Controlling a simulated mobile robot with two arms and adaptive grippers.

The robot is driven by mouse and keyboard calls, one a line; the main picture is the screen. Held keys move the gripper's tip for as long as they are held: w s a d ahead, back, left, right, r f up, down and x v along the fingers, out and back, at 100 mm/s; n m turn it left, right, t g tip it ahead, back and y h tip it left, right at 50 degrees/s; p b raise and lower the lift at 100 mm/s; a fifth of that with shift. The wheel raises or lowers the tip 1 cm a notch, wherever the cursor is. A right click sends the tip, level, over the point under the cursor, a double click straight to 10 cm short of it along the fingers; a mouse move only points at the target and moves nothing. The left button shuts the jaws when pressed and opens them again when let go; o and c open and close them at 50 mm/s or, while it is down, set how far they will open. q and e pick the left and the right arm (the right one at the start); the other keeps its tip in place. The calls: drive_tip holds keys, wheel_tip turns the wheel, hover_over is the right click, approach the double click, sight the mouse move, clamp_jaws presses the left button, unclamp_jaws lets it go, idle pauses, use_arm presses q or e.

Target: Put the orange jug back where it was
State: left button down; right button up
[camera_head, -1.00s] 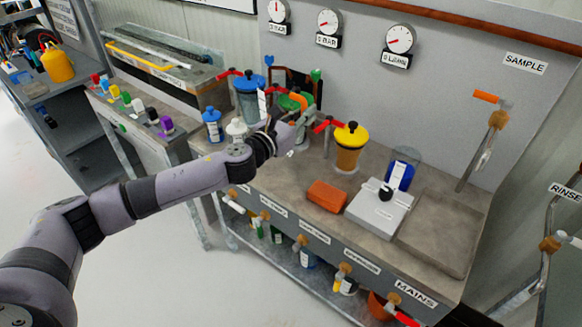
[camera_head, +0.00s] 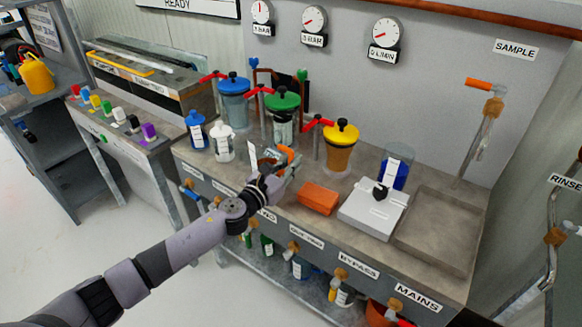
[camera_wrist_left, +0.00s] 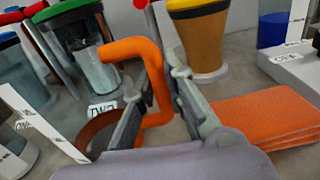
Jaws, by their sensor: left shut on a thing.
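The jug's orange handle (camera_head: 286,152) shows in the head view at the front of the bench, below the green-lidded canister. In the left wrist view the orange handle (camera_wrist_left: 135,50) passes between my fingers. A brownish-orange rounded rim (camera_wrist_left: 98,132) beside the fingers looks like part of the jug. My left gripper (camera_head: 284,168) is shut on the handle. Most of the jug's body is hidden by the gripper, and I cannot tell whether its base touches the bench. My right gripper is not in view.
Blue-lidded (camera_head: 234,100), green-lidded (camera_head: 283,115) and yellow-lidded (camera_head: 340,148) canisters stand behind the jug. Blue (camera_head: 196,130) and white (camera_head: 222,143) bottles stand to its left. Orange cloths (camera_head: 318,198) and a white scale (camera_head: 373,208) lie to its right. A bare tray (camera_head: 437,235) is farther right.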

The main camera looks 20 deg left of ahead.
use_arm(q)
drive_tip(key=shift+r, duration=0.1)
drive_tip(key=c, duration=1.6)
unclamp_jaws()
drive_tip(key=shift+c, duration=0.2)
drive_tip(key=shift+r, duration=0.15)
drive_tip(key=v, duration=1.2)
drive_tip(key=shift+b, duration=0.45)
